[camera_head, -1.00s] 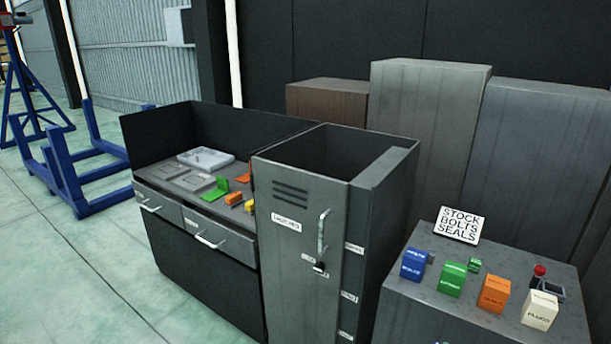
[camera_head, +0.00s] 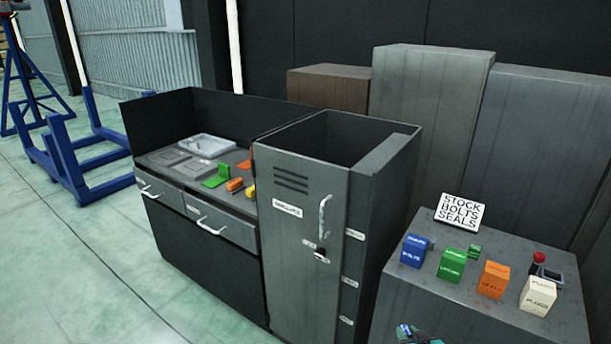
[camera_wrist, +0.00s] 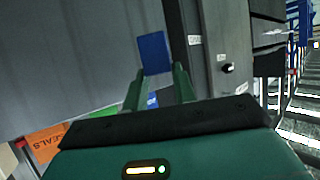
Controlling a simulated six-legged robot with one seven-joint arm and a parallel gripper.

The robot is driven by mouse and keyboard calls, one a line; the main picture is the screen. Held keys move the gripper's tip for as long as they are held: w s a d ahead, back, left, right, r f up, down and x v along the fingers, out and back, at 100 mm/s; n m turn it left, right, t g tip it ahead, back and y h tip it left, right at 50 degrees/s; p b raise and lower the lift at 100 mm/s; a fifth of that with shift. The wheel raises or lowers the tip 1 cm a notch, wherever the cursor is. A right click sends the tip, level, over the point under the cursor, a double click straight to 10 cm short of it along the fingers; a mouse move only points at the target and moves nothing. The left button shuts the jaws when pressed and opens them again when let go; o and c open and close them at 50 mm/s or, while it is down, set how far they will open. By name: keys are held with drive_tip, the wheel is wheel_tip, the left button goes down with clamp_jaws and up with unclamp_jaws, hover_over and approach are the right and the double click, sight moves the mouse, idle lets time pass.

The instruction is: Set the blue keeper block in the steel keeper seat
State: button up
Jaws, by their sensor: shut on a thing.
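My gripper (camera_wrist: 158,84) has two green fingers. It is shut on a blue block (camera_wrist: 153,52), which shows at the fingertips in the wrist view, in front of a grey surface. In the head view part of my gripper (camera_head: 420,336) shows at the bottom edge, low in front of the stock cabinet; the held block is not clear there. I cannot tell which of these is the steel keeper seat.
A tall grey locker (camera_head: 300,240) stands between the workbench and the stock cabinet (camera_head: 395,290). On the cabinet are blue (camera_head: 415,251), green (camera_head: 451,264), orange (camera_head: 493,280) and white (camera_head: 538,296) boxes and a sign (camera_head: 460,212). A green bracket (camera_head: 216,178) and orange pieces lie on the workbench.

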drive_tip(key=w+a+r+m+h, duration=0.1)
drive_tip(key=w+a+r, duration=0.1)
drive_tip(key=a, duration=1.1)
drive_tip(key=shift+w+a, duration=0.15)
drive_tip(key=shift+w, duration=0.05)
drive_tip(key=shift+a, duration=0.1)
